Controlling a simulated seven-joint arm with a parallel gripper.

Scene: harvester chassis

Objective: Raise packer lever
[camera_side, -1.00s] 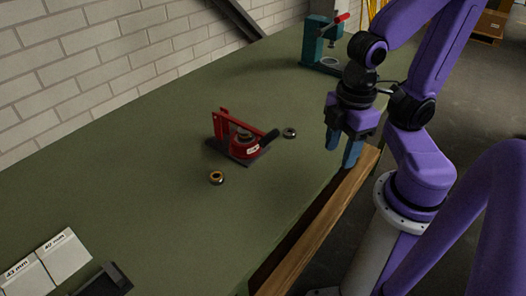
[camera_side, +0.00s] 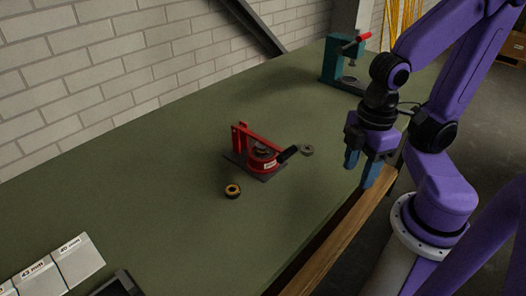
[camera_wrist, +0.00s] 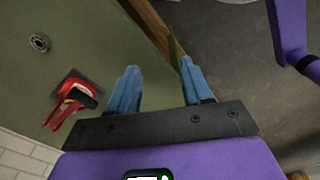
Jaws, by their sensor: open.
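The red packer (camera_side: 262,158) stands on a dark base plate on the green bench, in the middle of the side view. Its lever (camera_side: 287,154) has a black grip and points low to the right. In the wrist view the packer (camera_wrist: 63,115) is at the left, with its black lever grip (camera_wrist: 80,97) in front of the red body. My gripper (camera_side: 367,176) is open and empty, with blue fingers pointing down near the bench's wooden front edge, to the right of the packer and apart from it. In the wrist view my gripper (camera_wrist: 158,72) has a clear gap between its fingertips.
One bearing (camera_side: 232,190) lies in front of the packer; another ring (camera_side: 307,150) lies to its right. A teal press (camera_side: 345,62) with a red handle stands at the back right. White labelled boxes (camera_side: 75,262) are at the lower left. Bench between packer and gripper is mostly clear.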

